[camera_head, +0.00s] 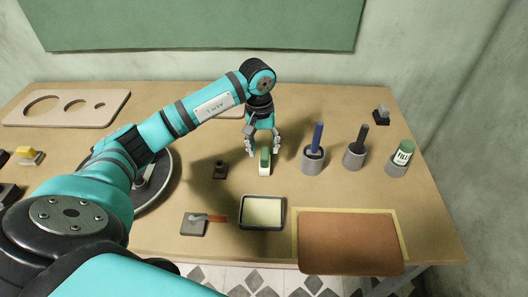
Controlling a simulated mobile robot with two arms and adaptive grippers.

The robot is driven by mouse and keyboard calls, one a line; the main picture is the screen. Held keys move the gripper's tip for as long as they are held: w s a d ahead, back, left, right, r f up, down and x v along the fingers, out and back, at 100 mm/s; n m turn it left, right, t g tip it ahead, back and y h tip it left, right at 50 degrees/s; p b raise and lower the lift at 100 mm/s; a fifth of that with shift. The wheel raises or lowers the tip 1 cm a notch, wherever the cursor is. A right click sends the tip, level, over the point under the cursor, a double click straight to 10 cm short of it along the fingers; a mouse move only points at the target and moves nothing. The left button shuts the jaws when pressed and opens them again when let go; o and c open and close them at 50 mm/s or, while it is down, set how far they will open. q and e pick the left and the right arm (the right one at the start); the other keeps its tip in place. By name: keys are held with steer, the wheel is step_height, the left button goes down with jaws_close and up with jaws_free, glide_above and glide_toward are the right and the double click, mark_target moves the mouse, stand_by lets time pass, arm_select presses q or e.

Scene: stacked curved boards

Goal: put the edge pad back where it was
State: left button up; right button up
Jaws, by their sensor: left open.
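A small block with a green top and a pale body (265,163), which may be the edge pad, stands on the table (330,185) near the middle. My left gripper (263,148) points down at it from behind, its fingers open on either side. I cannot tell whether they touch the block. A shallow dark-rimmed tray (241,224) with a pale inside lies in front. My right gripper is not in view.
Three grey holders stand to the right, with a blue-handled tool (317,135), a dark-handled tool (358,138) and a green-capped filler bottle (403,153). A brown board (350,243) lies front right. A board with holes (65,107) lies back left.

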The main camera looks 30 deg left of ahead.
mark_target(262, 153)
arm_select(q)
step_height(262, 153, up, 9)
steer(key=b, duration=0.1)
steer(key=shift+s+a+r+b, duration=0.15)
steer(key=shift+a+r+b, duration=0.05)
steer(key=shift+a+b, duration=0.1)
stand_by(0.4)
